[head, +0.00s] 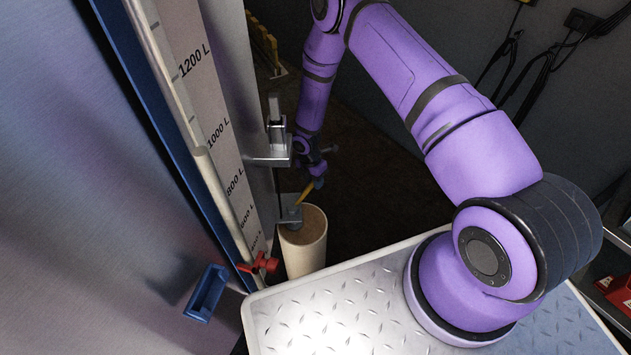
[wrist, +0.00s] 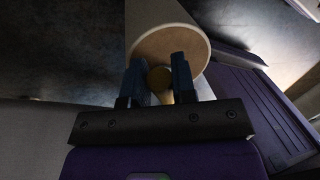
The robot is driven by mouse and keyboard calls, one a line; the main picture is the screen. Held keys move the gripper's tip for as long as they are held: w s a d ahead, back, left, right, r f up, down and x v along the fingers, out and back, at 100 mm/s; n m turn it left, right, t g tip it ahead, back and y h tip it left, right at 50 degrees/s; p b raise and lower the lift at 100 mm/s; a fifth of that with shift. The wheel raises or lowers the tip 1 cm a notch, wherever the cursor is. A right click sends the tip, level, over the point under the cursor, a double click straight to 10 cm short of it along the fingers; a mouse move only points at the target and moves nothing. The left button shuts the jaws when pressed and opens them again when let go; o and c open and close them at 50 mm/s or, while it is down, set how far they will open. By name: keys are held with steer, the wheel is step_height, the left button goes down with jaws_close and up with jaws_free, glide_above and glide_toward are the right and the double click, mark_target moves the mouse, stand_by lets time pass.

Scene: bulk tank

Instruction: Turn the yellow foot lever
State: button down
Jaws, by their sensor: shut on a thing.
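The yellow foot lever (head: 304,195) shows in the head view as a small slanted bar beside the tank's metal bracket, just above the mouth of a beige cylinder. My gripper (head: 318,183) is at its upper right end, with the fingers shut on it. In the wrist view, my gripper (wrist: 158,64) has its two dark blue fingers on either side of the lever's round dull-yellow end (wrist: 159,78). The fingers hide the sides of this end. Most of the lever's length is hidden in the wrist view.
The open beige cylinder (head: 304,248) stands close below the lever. The tank's level scale (head: 215,110), a red valve handle (head: 260,263) and a blue handle (head: 206,293) are to the left. Dark floor (head: 390,170) lies open to the right.

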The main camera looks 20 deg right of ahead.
steer(key=c, duration=0.9)
jaws_free()
steer(key=r, duration=0.3)
steer(key=w+r, duration=0.1)
steer(key=r, duration=0.3)
steer(key=a+r, duration=0.1)
steer(key=r, duration=0.2)
steer(key=shift+w+r, duration=0.3)
steer(key=shift+w, duration=0.1)
